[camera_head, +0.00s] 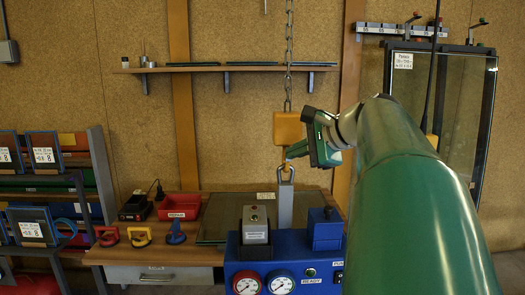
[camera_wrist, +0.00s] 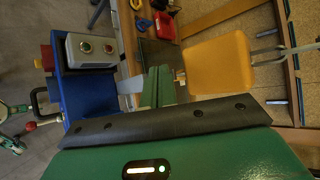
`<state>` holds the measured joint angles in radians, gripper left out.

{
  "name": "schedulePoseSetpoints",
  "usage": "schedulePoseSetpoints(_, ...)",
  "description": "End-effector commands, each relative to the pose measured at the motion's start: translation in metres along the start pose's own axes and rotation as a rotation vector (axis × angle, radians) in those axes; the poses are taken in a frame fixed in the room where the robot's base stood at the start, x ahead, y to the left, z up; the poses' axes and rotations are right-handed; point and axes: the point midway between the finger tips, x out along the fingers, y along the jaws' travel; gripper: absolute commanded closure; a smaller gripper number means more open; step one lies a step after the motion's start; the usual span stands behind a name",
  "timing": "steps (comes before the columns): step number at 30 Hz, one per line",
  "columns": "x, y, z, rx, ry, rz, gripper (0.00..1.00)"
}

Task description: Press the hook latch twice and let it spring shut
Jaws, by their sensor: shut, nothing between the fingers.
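An orange hook block (camera_head: 288,128) hangs on a chain in the middle of the head view. Its small orange hook (camera_head: 286,167) hangs below it, at the top loop of a grey lifting piece (camera_head: 285,205). The latch is too small to make out. My green gripper (camera_head: 294,151) is shut and empty, with its tips beside the hook, just under the block. In the wrist view the closed fingers (camera_wrist: 158,84) point at the hook area and hide most of it. The block (camera_wrist: 220,63) is right of them there. I cannot tell whether the tips touch the latch.
A blue unit with gauges (camera_head: 270,262) stands below the hook. Suction cups (camera_head: 140,236), a red bin (camera_head: 179,207) and a dark glass pane (camera_head: 220,229) are on the bench. A framed glass panel (camera_head: 462,110) stands at right.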

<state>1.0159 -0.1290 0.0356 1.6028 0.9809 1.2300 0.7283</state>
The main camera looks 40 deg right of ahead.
Motion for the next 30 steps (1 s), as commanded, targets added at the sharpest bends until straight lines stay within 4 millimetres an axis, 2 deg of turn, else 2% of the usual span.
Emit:
schedulePoseSetpoints(16, -0.032, 0.023, 0.024, -0.001, 0.0, 0.0, 1.0)
schedulePoseSetpoints(30, -0.034, 0.025, 0.025, 0.0, 0.0, 0.0, 1.0)
